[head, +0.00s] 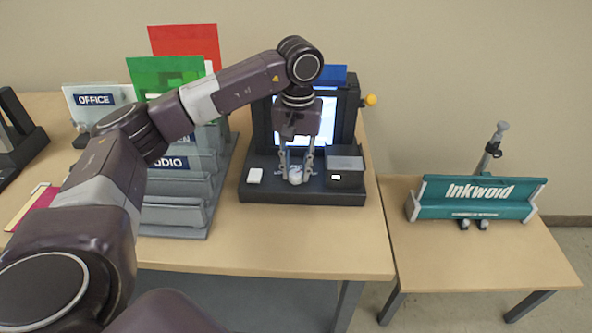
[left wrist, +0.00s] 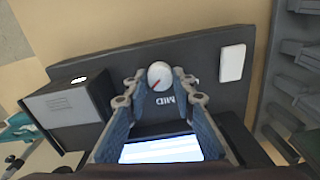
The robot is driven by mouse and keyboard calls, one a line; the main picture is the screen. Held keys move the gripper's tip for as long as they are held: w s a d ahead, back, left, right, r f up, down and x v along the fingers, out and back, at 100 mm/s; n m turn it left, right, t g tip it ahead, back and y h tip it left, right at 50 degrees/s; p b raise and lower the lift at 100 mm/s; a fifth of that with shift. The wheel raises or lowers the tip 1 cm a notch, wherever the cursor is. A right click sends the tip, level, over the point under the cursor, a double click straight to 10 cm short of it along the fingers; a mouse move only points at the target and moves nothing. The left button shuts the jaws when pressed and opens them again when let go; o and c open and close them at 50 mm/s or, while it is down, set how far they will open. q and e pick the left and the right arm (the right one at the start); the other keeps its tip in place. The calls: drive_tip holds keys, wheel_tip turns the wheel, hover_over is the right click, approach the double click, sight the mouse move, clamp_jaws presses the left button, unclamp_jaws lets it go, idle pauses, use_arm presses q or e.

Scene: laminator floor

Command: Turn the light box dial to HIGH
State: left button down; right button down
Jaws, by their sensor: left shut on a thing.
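The light box (head: 260,125) is black with a lit white screen and stands at the back of the table. Its dial (left wrist: 159,72) is a round white knob with a red pointer line, on the dark base (head: 258,193). The pointer slants toward the lower left in the left wrist view. An upside-down "MID" label (left wrist: 163,99) lies just below the dial in that view. My left gripper (head: 297,176) reaches down from above and is shut on the dial, one finger on each side; its fingertips also show in the left wrist view (left wrist: 158,83). My right gripper is not in view.
A black box (head: 345,166) sits on the base right of the dial, a white plate (head: 254,175) to its left. A yellow knob (head: 370,100) sticks out at the screen's right. Grey sorter trays (head: 175,215) stand left. A teal "Inkword" device (head: 475,197) is on the right table.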

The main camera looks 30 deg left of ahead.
sight(297, 172)
use_arm(q)
drive_tip(key=shift+w+r+m, duration=0.1)
drive_tip(key=shift+r+m, duration=0.05)
drive_tip(key=shift+m, duration=0.45)
drive_tip(key=c, duration=1.9)
unclamp_jaws()
drive_tip(key=shift+c, duration=0.2)
drive_tip(key=o, duration=0.3)
drive_tip(key=shift+o, duration=0.2)
wheel_tip(297, 172, up, 12)
